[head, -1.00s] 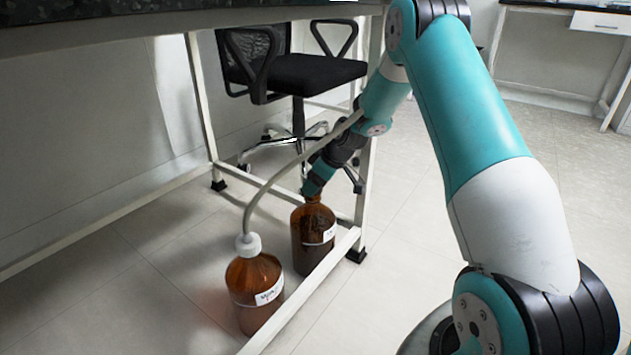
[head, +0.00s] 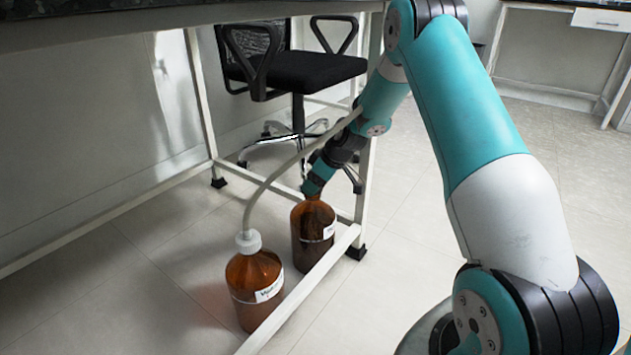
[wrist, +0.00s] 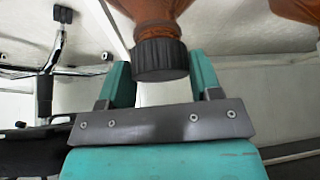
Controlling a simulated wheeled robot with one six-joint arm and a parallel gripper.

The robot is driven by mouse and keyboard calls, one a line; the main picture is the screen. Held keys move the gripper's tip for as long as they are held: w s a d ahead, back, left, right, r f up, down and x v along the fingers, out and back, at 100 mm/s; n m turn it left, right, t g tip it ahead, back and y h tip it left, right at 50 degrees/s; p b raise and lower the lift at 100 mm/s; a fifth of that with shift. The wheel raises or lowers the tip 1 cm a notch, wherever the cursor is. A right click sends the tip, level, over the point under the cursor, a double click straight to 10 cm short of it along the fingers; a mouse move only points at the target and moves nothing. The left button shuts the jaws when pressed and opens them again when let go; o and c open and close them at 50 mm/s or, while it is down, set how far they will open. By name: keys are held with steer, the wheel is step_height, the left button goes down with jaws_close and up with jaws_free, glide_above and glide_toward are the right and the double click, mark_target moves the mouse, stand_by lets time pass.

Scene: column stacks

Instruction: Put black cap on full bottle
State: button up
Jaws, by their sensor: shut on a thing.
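My gripper (head: 313,186) reaches down to the mouth of the rear brown glass bottle (head: 311,243) under the bench. In the wrist view, my gripper (wrist: 158,62) has its teal fingers on both sides of a ribbed black cap (wrist: 160,60) and is shut on it. The cap sits at the neck of that brown bottle (wrist: 150,8), in line with it. How far it is threaded cannot be told. In the head view my gripper hides the cap. The rear bottle stands upright with a white label (head: 329,232) on its right side.
A second brown bottle (head: 255,292) with a white cap and a hose (head: 275,177) stands in front, left of my gripper. The bench's low rail (head: 305,297) runs close by the bottles. A black office chair (head: 300,72) stands behind. The floor to the left is clear.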

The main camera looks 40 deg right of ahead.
steer(key=shift+f, duration=0.4)
stand_by(0.6)
steer(key=o, duration=1)
steer(key=shift+c, duration=0.2)
steer(key=p+v, duration=0.9)
steer(key=v, duration=0.8)
steer(key=shift+r, duration=0.2)
steer(key=shift+d, duration=0.15)
